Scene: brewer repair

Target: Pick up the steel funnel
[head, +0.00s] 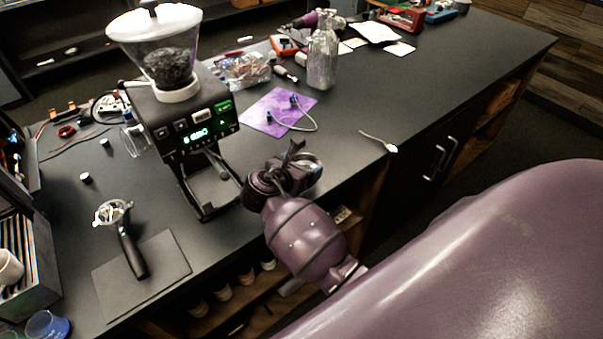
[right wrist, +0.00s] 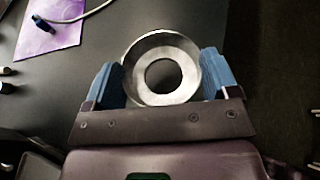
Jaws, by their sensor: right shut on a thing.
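The steel funnel (right wrist: 190,68) is a shiny ring-shaped piece with a round hole, seen from above in the right wrist view. It sits between the two blue fingers of my right gripper (right wrist: 162,78), one finger against each side. In the head view my right gripper (head: 291,172) is at the front edge of the counter, right of the grinder. The funnel shows there only as a small bright rim (head: 315,161), mostly hidden by the gripper. My left gripper is not in view.
A black grinder (head: 168,118) with a bean hopper stands left of my right gripper. A purple mat (head: 262,112) with a cable lies behind it, and a spoon (head: 391,148) lies to the right. A portafilter (head: 127,240) rests at the front left. The counter's right side is largely clear.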

